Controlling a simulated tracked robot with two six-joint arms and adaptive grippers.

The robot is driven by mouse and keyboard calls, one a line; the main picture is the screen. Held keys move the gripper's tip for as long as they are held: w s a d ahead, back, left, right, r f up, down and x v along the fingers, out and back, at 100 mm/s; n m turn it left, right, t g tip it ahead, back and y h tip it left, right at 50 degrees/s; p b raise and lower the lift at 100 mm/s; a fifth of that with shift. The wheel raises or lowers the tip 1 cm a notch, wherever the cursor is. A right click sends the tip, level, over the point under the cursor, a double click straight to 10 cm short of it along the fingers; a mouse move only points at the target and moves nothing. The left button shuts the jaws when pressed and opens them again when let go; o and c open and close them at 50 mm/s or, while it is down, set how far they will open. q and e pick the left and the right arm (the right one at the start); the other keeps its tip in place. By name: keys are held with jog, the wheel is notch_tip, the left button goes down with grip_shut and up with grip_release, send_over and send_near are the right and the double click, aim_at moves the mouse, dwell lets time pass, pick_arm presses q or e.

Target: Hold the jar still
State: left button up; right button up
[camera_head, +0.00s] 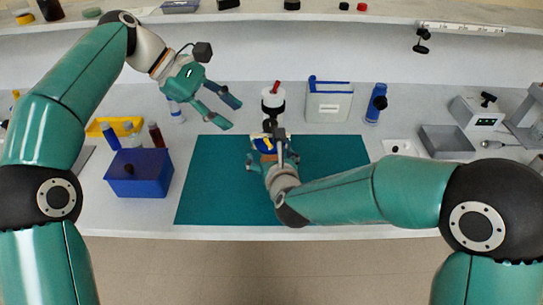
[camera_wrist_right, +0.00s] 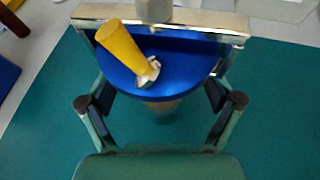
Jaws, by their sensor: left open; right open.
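A round blue-topped object, which looks like the jar (camera_wrist_right: 185,65), is under my right gripper on the teal mat (camera_head: 210,190). A yellow piece (camera_wrist_right: 120,45) with a pale end leans over its top in the right wrist view. A small tan part of its body shows below the blue rim; the rest is hidden. My right gripper (camera_wrist_right: 160,95) is open, with a finger on each side of the jar; I cannot tell whether they touch it. In the head view the right gripper (camera_head: 274,158) largely covers the jar. My left gripper (camera_head: 232,113) is open and empty, above the mat's back left.
A white container with a red top (camera_head: 273,103) stands behind the jar. A white box with a blue bar (camera_head: 329,104) and a blue bottle (camera_head: 376,103) stand to its right. A blue box (camera_head: 138,173) is left of the mat.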

jog(key=c, duration=1.6)
jog(key=shift+o, duration=0.2)
pick_arm(q)
jog(key=shift+c, duration=1.4)
jog(key=shift+w+d, duration=0.2)
jog(key=shift+d, duration=0.05)
jog(key=shift+c, duration=1.4)
jog(key=shift+s+d+f+n+h, duration=0.25)
jog(key=shift+d+h, duration=0.1)
jog(key=shift+d, duration=0.15)
jog(key=shift+s+d+f+n+h, duration=0.15)
jog(key=shift+d+f+h, duration=0.15)
jog(key=shift+d, duration=0.2)
grip_shut()
jog(key=s+a+f+n+t+h, duration=0.1)
jog(key=a+f+n, duration=0.1)
jog(key=a, duration=0.3)
jog(key=s+a+f+n+t+h, duration=0.1)
jog(key=a+f+n+h, duration=0.1)
jog(key=a+n, duration=0.2)
jog(key=shift+s+a+f+n, duration=0.25)
jog(key=shift+a+n, duration=0.15)
jog(key=shift+a, duration=0.4)
